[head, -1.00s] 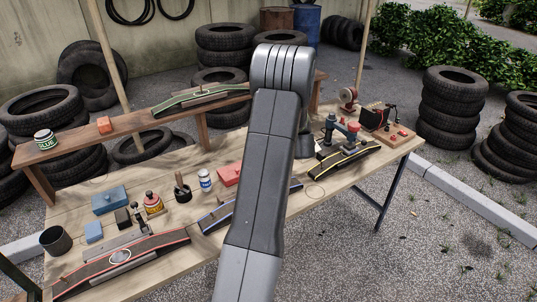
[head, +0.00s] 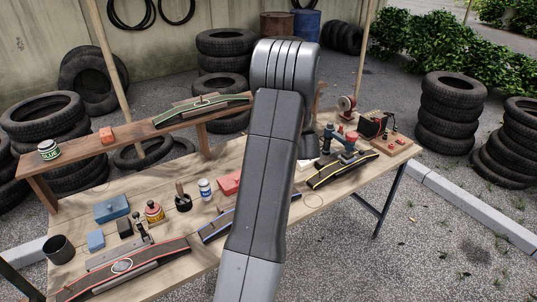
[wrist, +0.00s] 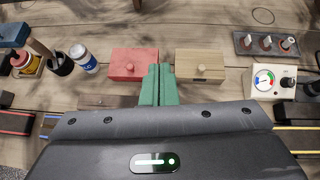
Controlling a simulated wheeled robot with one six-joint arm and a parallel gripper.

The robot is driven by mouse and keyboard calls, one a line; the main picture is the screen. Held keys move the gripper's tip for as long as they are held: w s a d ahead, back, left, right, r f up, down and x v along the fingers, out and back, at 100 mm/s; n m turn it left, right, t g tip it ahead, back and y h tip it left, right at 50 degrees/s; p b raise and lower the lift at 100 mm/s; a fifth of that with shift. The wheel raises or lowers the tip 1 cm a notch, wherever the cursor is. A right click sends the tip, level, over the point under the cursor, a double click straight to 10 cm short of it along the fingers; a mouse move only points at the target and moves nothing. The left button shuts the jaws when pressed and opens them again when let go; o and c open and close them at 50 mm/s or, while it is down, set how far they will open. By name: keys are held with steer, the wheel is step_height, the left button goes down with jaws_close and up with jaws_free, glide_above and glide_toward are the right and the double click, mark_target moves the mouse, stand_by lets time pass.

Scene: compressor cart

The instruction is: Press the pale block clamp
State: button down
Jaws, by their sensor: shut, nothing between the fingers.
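In the wrist view, the pale block (wrist: 200,65) is a light wooden block with a round knob on its front face. A similar red block (wrist: 127,64) with a knob stands to its left. My gripper (wrist: 161,72) has green fingers held together with nothing between them. In that view its tips lie over the gap between the two blocks, overlapping the red block's right edge. I cannot tell how far above the bench they are. In the head view the red block (head: 229,183) shows left of my arm, while the pale block and my fingertips are hidden behind it.
Right of the pale block are a gauge box (wrist: 266,82) and a switch panel (wrist: 266,44). A white-and-blue bottle (wrist: 83,58) stands to the left. Striped curved pieces lie along the bench's front (head: 125,268). A raised shelf (head: 125,130) runs behind.

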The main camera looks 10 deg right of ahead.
steer(key=r, duration=0.1)
steer(key=s+r+p, duration=0.1)
steer(key=r, duration=0.2)
steer(key=shift+s+d+p, duration=0.15)
steer(key=shift+d+p, duration=0.2)
steer(key=shift+d, duration=0.05)
steer(key=shift+f, duration=0.15)
